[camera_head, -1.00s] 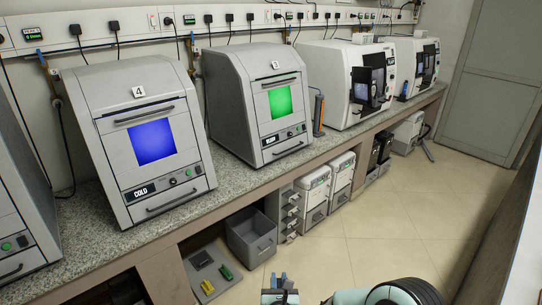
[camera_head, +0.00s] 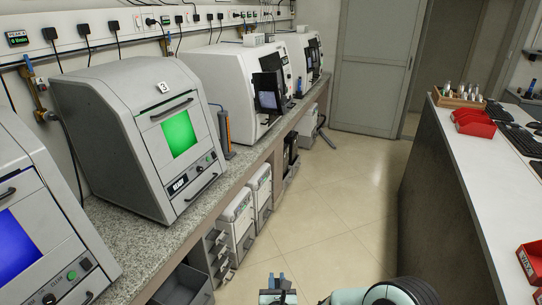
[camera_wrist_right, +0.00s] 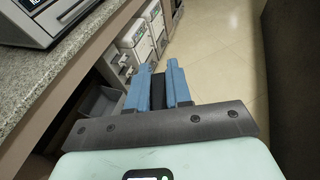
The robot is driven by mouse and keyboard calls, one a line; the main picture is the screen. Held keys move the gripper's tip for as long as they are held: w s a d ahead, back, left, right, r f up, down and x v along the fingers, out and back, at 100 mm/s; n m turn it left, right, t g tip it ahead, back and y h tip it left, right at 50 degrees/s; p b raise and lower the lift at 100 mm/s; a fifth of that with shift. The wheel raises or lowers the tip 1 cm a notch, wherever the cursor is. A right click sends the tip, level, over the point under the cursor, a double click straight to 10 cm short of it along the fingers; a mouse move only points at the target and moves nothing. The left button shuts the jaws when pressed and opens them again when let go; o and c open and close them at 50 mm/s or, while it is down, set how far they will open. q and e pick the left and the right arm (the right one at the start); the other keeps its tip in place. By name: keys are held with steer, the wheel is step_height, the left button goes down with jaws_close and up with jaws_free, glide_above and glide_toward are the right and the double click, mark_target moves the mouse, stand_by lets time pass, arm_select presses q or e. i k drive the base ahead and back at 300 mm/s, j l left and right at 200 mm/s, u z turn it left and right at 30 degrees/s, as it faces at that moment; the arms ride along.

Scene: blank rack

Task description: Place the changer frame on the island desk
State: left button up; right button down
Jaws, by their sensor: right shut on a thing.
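The island desk (camera_head: 455,150) is on the right in the head view, with a long white top and dark grey side. My right gripper (camera_head: 277,283) is low at the bottom middle of the head view, over the aisle floor and left of the desk. In the right wrist view its blue fingers (camera_wrist_right: 159,72) are shut on a narrow dark piece (camera_wrist_right: 157,92), which I take to be the changer frame. Most of that piece is hidden between the fingers, so its full shape cannot be told. My left gripper is out of view.
A stone-topped bench (camera_head: 152,240) runs along the left, carrying several grey and white machines. Red bins (camera_head: 474,123), a wooden box (camera_head: 460,99) and keyboards (camera_head: 520,140) occupy the desk. Its front left top is bare. The aisle (camera_head: 320,215) is clear.

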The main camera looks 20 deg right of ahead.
mark_target(506, 185)
steer(key=i+l+z, duration=0.1)
steer(key=i+z, duration=0.85)
steer(key=z, duration=0.15)
steer(key=i+z, duration=0.3)
steer(key=i, duration=0.35)
steer(key=i+j+z, duration=0.1)
steer(key=i+z, duration=0.2)
steer(key=i, duration=0.3)
